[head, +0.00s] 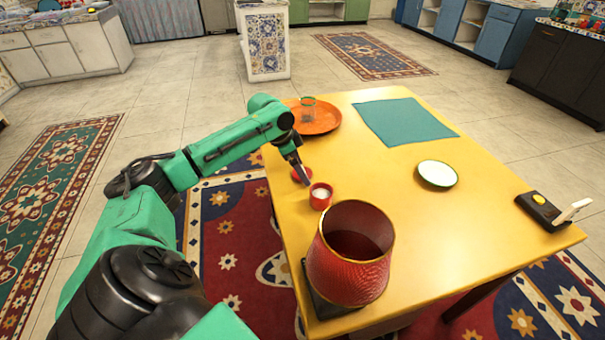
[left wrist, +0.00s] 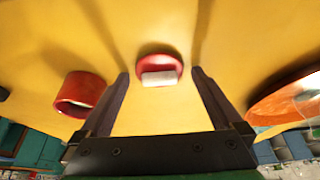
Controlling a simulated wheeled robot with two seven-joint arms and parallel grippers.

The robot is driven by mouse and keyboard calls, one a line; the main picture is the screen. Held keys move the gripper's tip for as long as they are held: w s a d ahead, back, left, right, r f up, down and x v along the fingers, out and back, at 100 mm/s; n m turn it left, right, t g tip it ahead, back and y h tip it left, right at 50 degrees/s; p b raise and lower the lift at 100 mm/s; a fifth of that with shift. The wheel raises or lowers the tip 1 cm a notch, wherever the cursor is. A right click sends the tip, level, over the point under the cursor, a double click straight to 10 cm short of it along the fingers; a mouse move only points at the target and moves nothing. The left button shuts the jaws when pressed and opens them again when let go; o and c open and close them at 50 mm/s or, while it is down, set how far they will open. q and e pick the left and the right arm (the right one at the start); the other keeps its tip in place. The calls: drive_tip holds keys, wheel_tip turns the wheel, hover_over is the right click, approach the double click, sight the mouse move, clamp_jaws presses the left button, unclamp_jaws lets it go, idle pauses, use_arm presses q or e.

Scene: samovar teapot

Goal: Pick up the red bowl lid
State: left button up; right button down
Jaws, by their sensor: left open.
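The red bowl lid (head: 297,174) is a small red round piece near the left edge of the yellow table, partly hidden by my left gripper (head: 304,177). In the left wrist view the lid (left wrist: 160,65) shows a pale block-like part on it. It lies between and just beyond the two fingertips of my left gripper (left wrist: 160,74), which is open and empty. I cannot tell whether a finger touches it. The small red bowl (head: 320,197) stands beside it, nearer to me, with something pale inside; it also shows in the left wrist view (left wrist: 78,93). My right gripper is out of view.
A large red pot (head: 349,275) stands on a dark base at the table's near corner. An orange tray (head: 321,121) with a glass (head: 308,108) is behind the lid. A teal mat (head: 404,121), a green-rimmed dish (head: 437,174) and a black device (head: 541,212) lie farther right. The table's middle is clear.

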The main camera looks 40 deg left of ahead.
use_arm(q)
drive_tip(key=c, duration=1.3)
drive_tip(key=shift+r, duration=0.2)
